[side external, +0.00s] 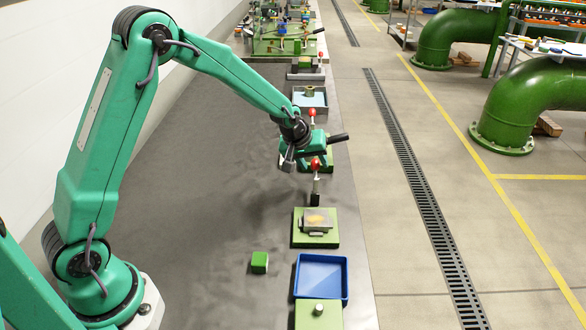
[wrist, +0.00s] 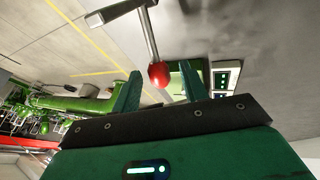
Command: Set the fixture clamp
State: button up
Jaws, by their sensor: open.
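In the wrist view my gripper (wrist: 161,84) is open, with its two green fingers spread apart. A red ball knob (wrist: 158,75) on a grey metal rod (wrist: 150,35) shows between the fingertips. I see no finger closed on it, and cannot tell its exact depth. In the side view my gripper (side external: 316,145) is over the row of fixtures at the bench's right edge. A red knob (side external: 315,165) on a dark post (side external: 316,187) stands just below it in the picture. A black handle (side external: 338,137) sticks out to the right. The arm partly hides the fixture there.
A green plate (side external: 300,240) with a clear-covered orange item lies nearer the camera. A blue tray (side external: 346,280) and a small green block (side external: 259,262) are in front. Another red knob (side external: 312,113) and a grey tray (side external: 322,98) stand farther back. The left bench is clear.

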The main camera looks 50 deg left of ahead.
grip_shut()
jog(key=shift+s+d+r+m+t, duration=0.3)
jog(key=shift+s+r+t, duration=0.1)
jog(key=shift+t, duration=0.2)
grip_release()
jog(key=shift+w, duration=0.1)
jog(key=shift+r, duration=0.1)
